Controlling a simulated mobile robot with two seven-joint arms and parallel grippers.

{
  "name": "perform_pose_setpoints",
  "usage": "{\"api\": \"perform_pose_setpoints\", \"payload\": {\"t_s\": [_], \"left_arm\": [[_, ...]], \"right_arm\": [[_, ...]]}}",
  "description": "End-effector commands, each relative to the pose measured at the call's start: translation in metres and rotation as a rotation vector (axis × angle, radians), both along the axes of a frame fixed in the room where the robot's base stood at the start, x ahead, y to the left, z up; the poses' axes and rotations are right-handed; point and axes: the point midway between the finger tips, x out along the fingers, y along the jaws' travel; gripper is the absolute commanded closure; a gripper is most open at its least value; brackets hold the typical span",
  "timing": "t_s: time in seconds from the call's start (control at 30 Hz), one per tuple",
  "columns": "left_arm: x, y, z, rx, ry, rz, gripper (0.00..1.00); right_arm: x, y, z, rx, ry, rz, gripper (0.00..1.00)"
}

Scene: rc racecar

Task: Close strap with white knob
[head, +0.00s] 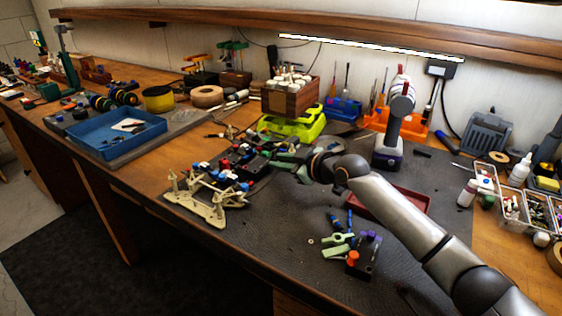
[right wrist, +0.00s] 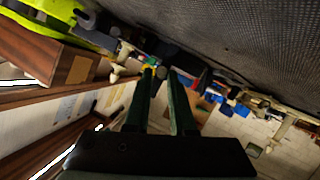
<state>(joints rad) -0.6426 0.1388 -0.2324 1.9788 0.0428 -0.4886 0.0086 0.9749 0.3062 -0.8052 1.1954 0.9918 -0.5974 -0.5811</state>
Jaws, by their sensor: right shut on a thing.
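The racecar chassis (head: 205,202) sits on the grey mat, with cream end pieces and dark parts carrying red, blue and white knobs along its middle. A white knob (head: 204,165) shows on its left side; I cannot tell which strap it belongs to. My right gripper (head: 279,160) reaches in from the right to the chassis's far right end. In the right wrist view, its two green fingers (right wrist: 163,78) point at the car, close around a small dark part. Exactly what is gripped is too small to tell. My left gripper is not in view.
A wooden block of white-capped bottles (head: 290,97) and a lime-green tray (head: 292,125) stand behind the gripper. A drill (head: 392,125) stands at the right. A blue tray (head: 115,137) is at the left. A red tray (head: 398,202) and loose tools lie near my right arm.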

Motion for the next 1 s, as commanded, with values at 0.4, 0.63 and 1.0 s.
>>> {"api": "perform_pose_setpoints", "payload": {"t_s": [0.4,0.63,1.0], "left_arm": [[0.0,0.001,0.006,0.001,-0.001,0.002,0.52],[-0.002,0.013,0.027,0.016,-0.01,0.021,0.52],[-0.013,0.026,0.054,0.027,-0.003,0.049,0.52]], "right_arm": [[-0.001,0.003,0.002,-0.018,0.014,0.006,1.0],[0.001,0.007,0.012,-0.103,0.076,0.006,1.0],[0.006,0.015,0.016,-0.329,0.24,0.007,1.0]]}}
